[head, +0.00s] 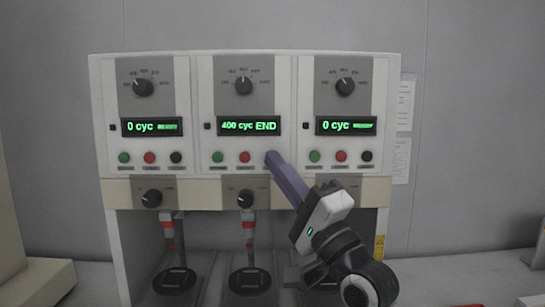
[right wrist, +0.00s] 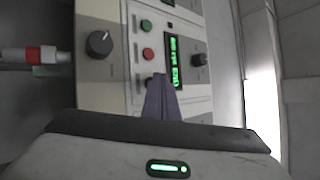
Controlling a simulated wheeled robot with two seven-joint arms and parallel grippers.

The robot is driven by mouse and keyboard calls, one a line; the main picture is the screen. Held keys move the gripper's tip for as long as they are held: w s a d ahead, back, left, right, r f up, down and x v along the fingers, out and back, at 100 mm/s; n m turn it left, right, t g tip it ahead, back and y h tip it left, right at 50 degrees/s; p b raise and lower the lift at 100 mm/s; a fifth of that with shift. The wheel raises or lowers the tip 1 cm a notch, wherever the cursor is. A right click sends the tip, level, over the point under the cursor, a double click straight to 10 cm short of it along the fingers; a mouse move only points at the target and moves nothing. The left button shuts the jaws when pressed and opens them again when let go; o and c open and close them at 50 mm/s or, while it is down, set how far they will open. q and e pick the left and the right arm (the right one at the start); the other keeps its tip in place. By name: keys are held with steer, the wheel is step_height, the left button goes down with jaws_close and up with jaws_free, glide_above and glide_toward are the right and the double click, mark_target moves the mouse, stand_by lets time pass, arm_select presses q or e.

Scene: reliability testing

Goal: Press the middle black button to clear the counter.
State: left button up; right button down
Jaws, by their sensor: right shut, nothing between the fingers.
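The middle panel of the tester has a green button (head: 217,157), a red button (head: 244,157) and a display (head: 249,126) reading "400 cyc END". The middle black button is hidden behind my fingertips in the head view. My right gripper (head: 271,157) is shut and empty, its purple-grey fingers pointing up-left at the black button's place. In the right wrist view, the fingertips (right wrist: 160,82) are just beyond the red button (right wrist: 148,54) in the button row. I cannot tell whether they touch the black button. My left gripper is not in view.
The left panel display (head: 152,127) and right panel display (head: 346,125) both read "0 cyc". Each side panel has its own green, red and black buttons. A knob (head: 245,196) sits below the middle row. Papers (head: 405,105) hang on the wall at right.

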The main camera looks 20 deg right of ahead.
steer(key=shift+w+d, duration=0.1)
steer(key=shift+w, duration=0.25)
stand_by(0.7)
steer(key=shift+s, duration=0.1)
steer(key=shift+s+a+p, duration=0.2)
steer(key=shift+s+p, duration=0.25)
steer(key=shift+s, duration=0.2)
steer(key=s+p, duration=0.1)
steer(key=s, duration=0.1)
steer(key=s+a+p, duration=0.1)
steer(key=s, duration=0.2)
steer(key=shift+a, duration=0.2)
steer(key=shift+w, duration=0.1)
stand_by(0.7)
